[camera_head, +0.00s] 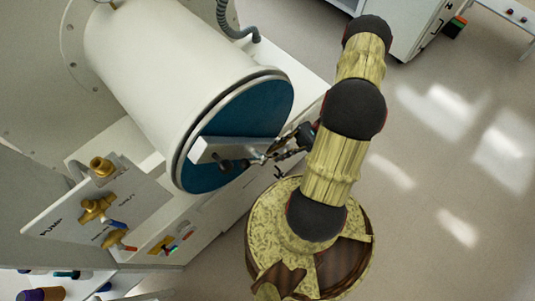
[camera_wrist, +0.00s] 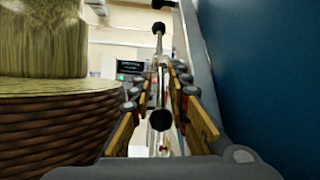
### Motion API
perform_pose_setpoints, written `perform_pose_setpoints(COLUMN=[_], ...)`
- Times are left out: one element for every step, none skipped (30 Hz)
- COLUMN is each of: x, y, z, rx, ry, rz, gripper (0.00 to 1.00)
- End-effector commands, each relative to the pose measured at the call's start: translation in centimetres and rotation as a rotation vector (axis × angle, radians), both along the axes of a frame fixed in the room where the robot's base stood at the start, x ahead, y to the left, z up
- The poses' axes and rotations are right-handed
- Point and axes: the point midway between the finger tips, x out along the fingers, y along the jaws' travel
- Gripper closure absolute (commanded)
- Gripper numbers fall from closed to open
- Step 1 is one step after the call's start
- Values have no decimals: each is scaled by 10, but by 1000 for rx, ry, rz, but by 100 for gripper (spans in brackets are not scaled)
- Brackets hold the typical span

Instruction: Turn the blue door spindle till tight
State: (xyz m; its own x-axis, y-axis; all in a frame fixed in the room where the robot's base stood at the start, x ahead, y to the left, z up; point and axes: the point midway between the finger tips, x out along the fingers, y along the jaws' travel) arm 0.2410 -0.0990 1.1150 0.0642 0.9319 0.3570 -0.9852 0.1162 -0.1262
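The round blue door (camera_head: 255,108) closes the end of a large white cylinder. A pale grey bar (camera_head: 225,149) crosses it. The spindle's handle, a thin metal rod with dark ball ends (camera_head: 228,164), is at the middle of the bar. My gripper (camera_head: 268,156) is at the rod's right end. In the wrist view the rod (camera_wrist: 160,75) runs between my gripper's fingers (camera_wrist: 162,85), with one black ball close to the camera and the other far off. Gaps show on both sides of the rod. The blue door (camera_wrist: 265,70) fills the right of that view.
A panel (camera_head: 75,225) with brass valves stands left of the door, below the cylinder. A white cabinet (camera_head: 400,25) is at the top right. The floor (camera_head: 440,180) to the right is clear. The grey bar (camera_wrist: 200,65) is close beside my fingers in the wrist view.

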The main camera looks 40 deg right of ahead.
Motion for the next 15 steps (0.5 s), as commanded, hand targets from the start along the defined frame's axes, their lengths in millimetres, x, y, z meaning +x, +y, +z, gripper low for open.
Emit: perform_pose_setpoints(x=[-1,-1,-1,-2,-2,-3,-3,-3,-3,-3,-3,-3,-3,-3,-4], y=[-10,-15,-22,-26,-31,-36,-39,-42,-45,-47,-49,-50,-51,-52,-52], z=[-4,-7,-9,-11,-12,-14,-16,-17,-18,-19,-19,-19,-20,-20,-20], rx=[0,-1,-2,-1,-1,-1,-1,-1,-1,0,0,0,0,-1,-1], ry=[0,0,0,0,0,0,0,0,0,0,1,1,1,1,1], rz=[-3,-3,-2,-2,-2,-2,-1,-1,-1,-1,-1,-1,-1,-1,0], gripper=[83,83,83,83,83,83,83,83,83,83,83,83,83,83,83])
